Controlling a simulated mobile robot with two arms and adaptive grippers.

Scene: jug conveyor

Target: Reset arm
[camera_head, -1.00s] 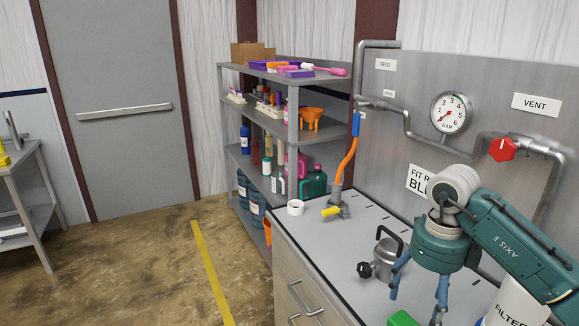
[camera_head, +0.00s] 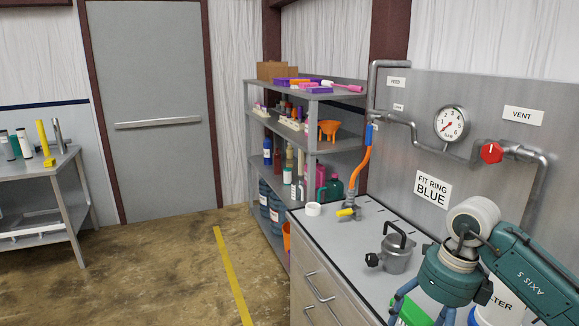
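My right arm comes in from the lower right, teal and grey. My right gripper (camera_head: 420,318) hangs over the front of the bench at the bottom edge, with blue fingers spread apart. Its fingertips are cut off by the frame, and I see nothing clearly held. A green object (camera_head: 412,311) shows between and behind the fingers. My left arm and gripper are not in view.
The grey bench (camera_head: 335,232) carries a metal canister (camera_head: 397,254), a white tape roll (camera_head: 313,209) and an orange hose (camera_head: 361,160). Behind it is a panel with a gauge (camera_head: 452,124) and red valve (camera_head: 491,153). A stocked shelf (camera_head: 282,95) stands left; the floor beyond is clear.

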